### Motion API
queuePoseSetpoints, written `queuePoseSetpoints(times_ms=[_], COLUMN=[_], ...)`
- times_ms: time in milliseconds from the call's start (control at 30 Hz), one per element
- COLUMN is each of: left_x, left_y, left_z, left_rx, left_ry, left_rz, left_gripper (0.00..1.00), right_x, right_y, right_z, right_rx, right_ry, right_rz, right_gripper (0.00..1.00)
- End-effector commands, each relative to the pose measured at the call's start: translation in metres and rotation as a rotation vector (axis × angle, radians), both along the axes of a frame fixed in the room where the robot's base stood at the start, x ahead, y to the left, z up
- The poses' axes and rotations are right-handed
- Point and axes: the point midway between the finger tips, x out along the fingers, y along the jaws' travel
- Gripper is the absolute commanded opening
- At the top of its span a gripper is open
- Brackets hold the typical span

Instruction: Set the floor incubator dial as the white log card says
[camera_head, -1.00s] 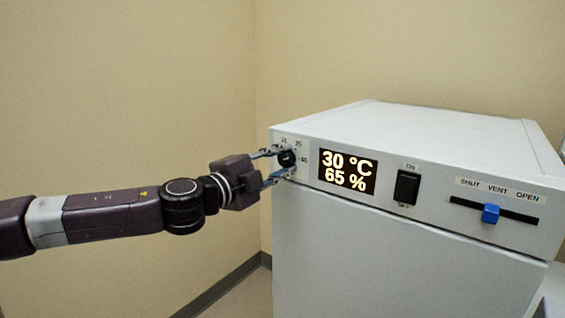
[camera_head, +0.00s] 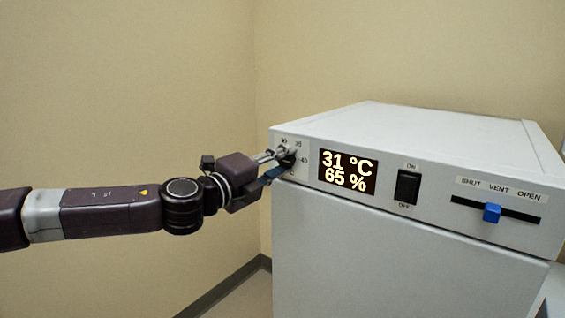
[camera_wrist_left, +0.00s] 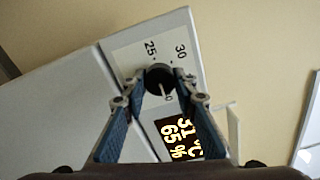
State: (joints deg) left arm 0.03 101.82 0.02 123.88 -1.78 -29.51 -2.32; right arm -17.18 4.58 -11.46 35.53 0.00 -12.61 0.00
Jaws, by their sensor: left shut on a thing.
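The white floor incubator (camera_head: 400,250) stands at the right in the head view. Its black dial (camera_head: 288,160) is at the left end of the front panel, with numbers around it. My left gripper (camera_head: 282,163) is shut on the dial. In the left wrist view the blue-padded fingers (camera_wrist_left: 160,88) grip the black dial (camera_wrist_left: 158,76) from both sides, and its white pointer line shows. The labels 25 and 30 show beside it. The display (camera_head: 347,172) reads 31 °C and 65 %. The white log card is in neither view. My right gripper is out of view.
Right of the display are a black ON/OFF rocker switch (camera_head: 408,187) and a vent slider with a blue knob (camera_head: 492,213), near the middle, by VENT. The incubator's top (camera_head: 410,130) is bare. Beige walls stand behind and to the left.

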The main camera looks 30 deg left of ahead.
Motion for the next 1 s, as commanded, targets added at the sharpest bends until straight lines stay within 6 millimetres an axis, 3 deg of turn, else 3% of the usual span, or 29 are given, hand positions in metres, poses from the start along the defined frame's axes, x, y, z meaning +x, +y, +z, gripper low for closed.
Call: queuePoseSetpoints(times_ms=[367, 400, 533, 1000], left_x=[0.0000, 0.0000, 0.0000, -0.0031], left_y=[-0.0001, -0.0001, -0.0002, 0.0004], left_z=[-0.0012, -0.0012, -0.0009, 0.0015], left_rx=[0.006, 0.006, 0.005, 0.005], left_ry=[0.002, 0.002, 0.001, -0.003], left_rz=[0.000, 0.000, -0.001, 0.000], left_gripper=[0.02, 0.30, 0.44, 0.44], right_x=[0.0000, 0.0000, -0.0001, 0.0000], right_y=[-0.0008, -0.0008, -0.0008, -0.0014], right_z=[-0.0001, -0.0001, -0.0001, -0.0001], right_rx=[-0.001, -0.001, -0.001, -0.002], right_ry=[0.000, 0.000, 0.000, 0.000], right_rz=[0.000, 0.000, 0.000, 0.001], right_gripper=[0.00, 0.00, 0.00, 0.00])
